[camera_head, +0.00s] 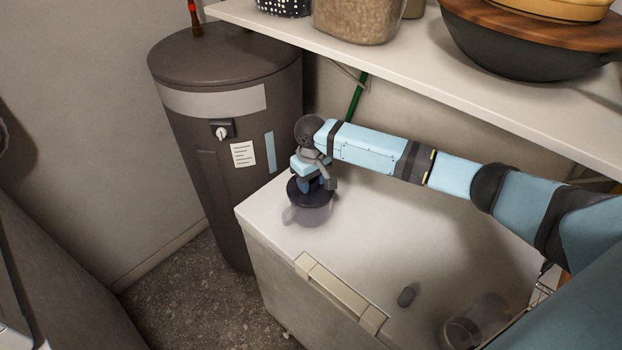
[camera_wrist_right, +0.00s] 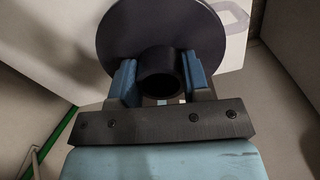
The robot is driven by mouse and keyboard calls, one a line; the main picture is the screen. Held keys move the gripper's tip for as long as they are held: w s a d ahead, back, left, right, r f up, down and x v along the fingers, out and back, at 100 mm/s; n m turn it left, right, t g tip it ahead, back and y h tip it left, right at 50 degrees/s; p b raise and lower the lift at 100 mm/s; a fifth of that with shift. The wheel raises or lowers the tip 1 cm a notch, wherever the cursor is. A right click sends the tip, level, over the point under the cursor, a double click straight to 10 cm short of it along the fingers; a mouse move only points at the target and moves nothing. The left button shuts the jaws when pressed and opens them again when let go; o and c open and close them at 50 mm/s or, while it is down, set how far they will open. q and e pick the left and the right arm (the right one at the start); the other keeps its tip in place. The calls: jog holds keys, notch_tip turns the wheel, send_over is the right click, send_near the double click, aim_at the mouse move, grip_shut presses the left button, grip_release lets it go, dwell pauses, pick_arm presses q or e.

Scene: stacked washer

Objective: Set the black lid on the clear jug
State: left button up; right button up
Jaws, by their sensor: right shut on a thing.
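The clear jug (camera_head: 307,215) stands on the white top of the chest at its left end, its handle to the left. The black lid (camera_head: 297,192) is over the jug's mouth in the head view. Whether it rests on the rim or is just above it, I cannot tell. My right gripper (camera_head: 313,183) is above the jug, pointing down. In the right wrist view, its blue fingers (camera_wrist_right: 158,82) are shut on the round knob of the lid (camera_wrist_right: 122,35). The jug's handle (camera_wrist_right: 236,17) shows past the lid there. My left gripper is not in view.
The white chest top (camera_head: 370,255) has a small dark grey object (camera_head: 406,297) and a clear glass container (camera_head: 462,332) near the front right. A shelf (camera_head: 400,65) with bowls and jars overhangs the back. A dark tank (camera_head: 225,110) stands to the left.

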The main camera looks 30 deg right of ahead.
jog(key=shift+f, duration=0.55)
dwell(0.6)
jog(key=o, duration=0.7)
jog(key=shift+c, duration=0.2)
notch_tip(320, 180, up, 3)
jog(key=p, duration=0.3)
jog(key=shift+r, duration=4)
